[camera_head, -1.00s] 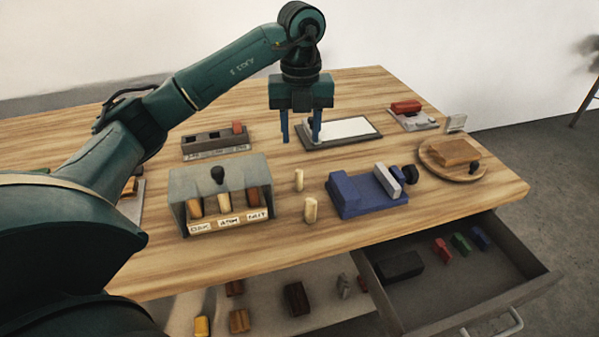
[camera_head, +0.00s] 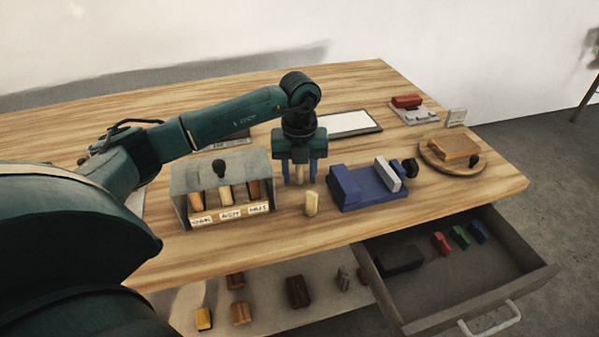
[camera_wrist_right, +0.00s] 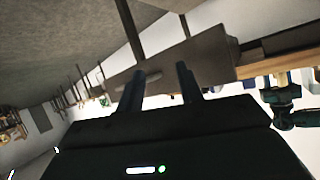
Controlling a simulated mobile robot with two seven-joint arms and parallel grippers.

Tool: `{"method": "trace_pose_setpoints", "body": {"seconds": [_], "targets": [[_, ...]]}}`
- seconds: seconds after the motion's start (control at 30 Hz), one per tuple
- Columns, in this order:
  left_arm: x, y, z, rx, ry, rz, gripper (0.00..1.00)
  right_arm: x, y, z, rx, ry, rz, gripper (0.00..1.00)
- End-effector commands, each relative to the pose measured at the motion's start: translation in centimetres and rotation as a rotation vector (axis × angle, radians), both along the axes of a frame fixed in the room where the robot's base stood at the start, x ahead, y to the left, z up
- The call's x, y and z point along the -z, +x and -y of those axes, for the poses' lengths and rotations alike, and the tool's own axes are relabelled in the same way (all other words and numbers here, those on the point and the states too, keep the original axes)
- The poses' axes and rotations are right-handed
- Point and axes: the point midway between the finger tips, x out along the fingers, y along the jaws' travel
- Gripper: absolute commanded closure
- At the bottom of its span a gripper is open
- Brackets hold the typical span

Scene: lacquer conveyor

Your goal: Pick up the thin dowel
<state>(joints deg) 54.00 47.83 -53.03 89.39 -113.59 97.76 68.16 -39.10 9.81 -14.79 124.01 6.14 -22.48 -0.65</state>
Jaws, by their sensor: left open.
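The thin dowel (camera_head: 299,173) is pale wood and stands upright on the table, just right of the grey slotted box. My left gripper (camera_head: 300,178) is open and reaches straight down, with its blue fingers on either side of this dowel and a gap visible between them. A second, thicker pale dowel (camera_head: 311,204) stands upright in front, apart from the fingers. My right gripper (camera_wrist_right: 160,80) shows in the right wrist view with its dark fingers apart and nothing seen between them.
The grey box (camera_head: 180,182) with labelled slots stands close left of the gripper. A blue vise-like block (camera_head: 350,190) stands to the right. A round wooden board (camera_head: 436,162) is farther right. An open drawer (camera_head: 425,285) juts out at the front right.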

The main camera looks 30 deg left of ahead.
Motion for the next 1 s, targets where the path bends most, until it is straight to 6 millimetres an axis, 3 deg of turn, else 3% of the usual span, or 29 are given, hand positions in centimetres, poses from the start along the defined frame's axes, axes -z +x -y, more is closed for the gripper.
{"method": "trace_pose_setpoints", "body": {"seconds": [0.2,0.7,1.0], "targets": [[0.03,0.01,0.02,0.000,-0.001,0.001,0.60,-0.01,0.07,0.00,0.000,-0.001,0.001,0.64],[-0.02,0.03,0.02,0.000,-0.001,0.001,1.00,0.00,0.09,0.00,0.000,-0.001,0.001,0.64],[-0.21,0.05,0.01,0.000,0.000,0.001,1.00,-0.01,0.09,0.01,0.000,-0.001,0.001,0.64]]}}
